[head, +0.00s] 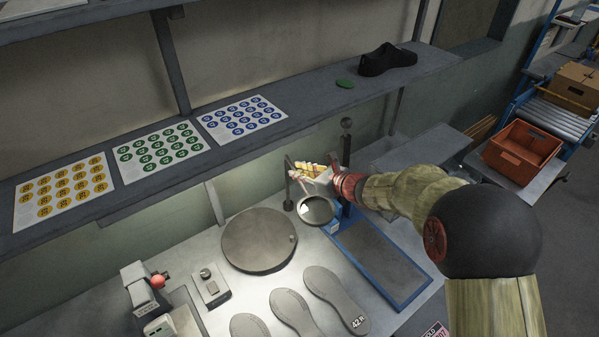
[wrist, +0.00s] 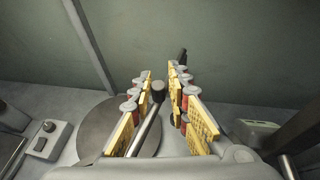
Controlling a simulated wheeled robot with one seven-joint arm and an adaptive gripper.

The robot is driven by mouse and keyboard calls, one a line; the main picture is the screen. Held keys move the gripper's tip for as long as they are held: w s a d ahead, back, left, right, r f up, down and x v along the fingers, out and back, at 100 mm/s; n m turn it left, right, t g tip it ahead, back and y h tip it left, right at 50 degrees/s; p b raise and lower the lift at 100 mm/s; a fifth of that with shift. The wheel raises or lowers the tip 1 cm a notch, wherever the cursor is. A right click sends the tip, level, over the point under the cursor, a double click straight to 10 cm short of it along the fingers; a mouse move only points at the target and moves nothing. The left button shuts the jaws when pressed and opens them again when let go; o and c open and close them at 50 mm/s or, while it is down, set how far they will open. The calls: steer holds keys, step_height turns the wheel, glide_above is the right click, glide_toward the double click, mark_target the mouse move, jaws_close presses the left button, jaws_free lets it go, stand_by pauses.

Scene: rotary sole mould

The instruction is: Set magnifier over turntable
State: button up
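The turntable (head: 259,240) is a round grey disc on the bench; in the wrist view it (wrist: 92,130) lies at lower left, partly behind the left finger. The magnifier (head: 316,211) is a round, dark-rimmed lens right of the turntable, not over it, beside a thin dark post (head: 289,185). My gripper (head: 312,172) is just above and behind the lens. In the wrist view its yellow-padded fingers (wrist: 163,100) stand apart.
Several grey soles (head: 293,312) lie in front of the turntable. A blue-framed tray (head: 380,260) is at right, a small control box (head: 209,286) at left. A shelf (head: 300,118) with sticker sheets and a black shoe (head: 388,60) runs above the bench.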

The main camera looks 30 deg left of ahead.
jaws_close()
steer(key=shift+a+f, duration=0.1)
stand_by(0.5)
